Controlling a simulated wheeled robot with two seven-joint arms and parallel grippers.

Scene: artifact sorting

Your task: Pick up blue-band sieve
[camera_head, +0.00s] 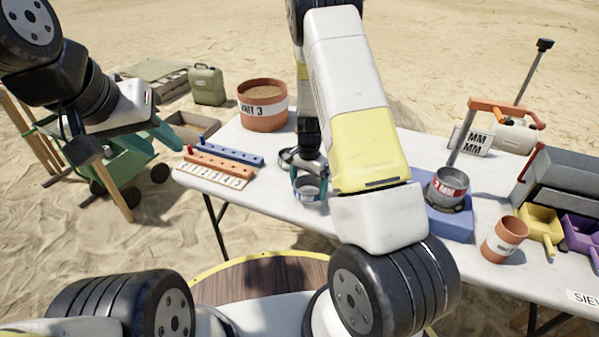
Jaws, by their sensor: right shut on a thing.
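The blue-band sieve (310,189) is a small grey metal cup with a bluish band, near the middle of the white table. My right gripper (303,166) points down onto it from above and is shut on its rim. I cannot tell whether the sieve touches the table or hangs just above it. My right forearm covers the area just right of it. My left gripper (84,150) is off the table at the left, over the green wheelbarrow; its fingers are too unclear to judge.
A red-band sieve (450,186) stands on a blue base (443,222) at right. A terracotta pot (263,117) stands at the back left, near blue (230,151) and orange (222,165) peg racks. A small cup (504,239) and yellow scoop (541,226) are at right.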

